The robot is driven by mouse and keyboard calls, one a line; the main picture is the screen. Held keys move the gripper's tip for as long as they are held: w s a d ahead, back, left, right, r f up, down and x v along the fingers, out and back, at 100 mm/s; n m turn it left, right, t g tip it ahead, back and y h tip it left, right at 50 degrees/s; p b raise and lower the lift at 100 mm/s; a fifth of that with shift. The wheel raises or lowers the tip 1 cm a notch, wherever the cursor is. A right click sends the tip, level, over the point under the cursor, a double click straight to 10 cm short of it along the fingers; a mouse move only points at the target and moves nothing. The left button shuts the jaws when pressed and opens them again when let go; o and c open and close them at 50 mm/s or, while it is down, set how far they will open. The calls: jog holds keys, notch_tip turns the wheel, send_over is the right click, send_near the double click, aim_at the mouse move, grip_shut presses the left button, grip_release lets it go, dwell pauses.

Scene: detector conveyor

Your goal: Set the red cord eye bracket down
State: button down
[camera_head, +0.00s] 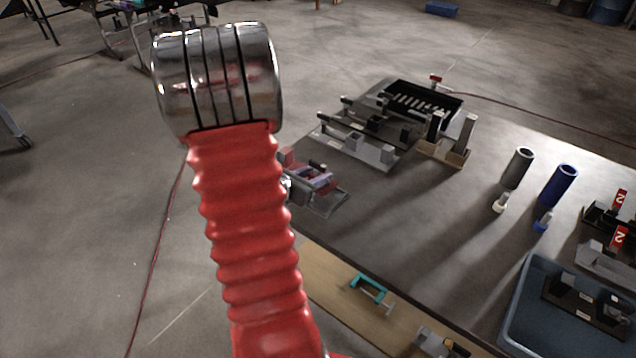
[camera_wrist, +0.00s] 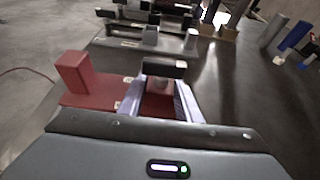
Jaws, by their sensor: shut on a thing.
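The red cord eye bracket (camera_wrist: 76,76) has an upright red block at its left end and a flat red base that runs right, between my fingers. My gripper (camera_wrist: 162,86) is shut on it; its two pale fingers stand either side of a red part, below a dark block (camera_wrist: 165,68). In the head view my gripper (camera_head: 312,180) is at the left edge of the grey table, partly hidden by my red arm. A bit of red bracket (camera_head: 287,156) shows beside it. I cannot tell whether the bracket's base touches the surface below.
Grey and black fixtures (camera_head: 362,150) stand just beyond my gripper, with a black slotted tray (camera_head: 425,98) behind. A grey tube (camera_head: 518,168) and a blue tube (camera_head: 558,185) stand to the right. A blue bin (camera_head: 515,310) and wooden board (camera_head: 335,285) are nearer. Mid-table is clear.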

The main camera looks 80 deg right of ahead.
jog(key=shift+f, duration=2.05)
jog(key=c, duration=1.3)
grip_release()
jog(key=shift+f, duration=0.1)
jog(key=v, duration=1.2)
jog(key=shift+r, duration=0.2)
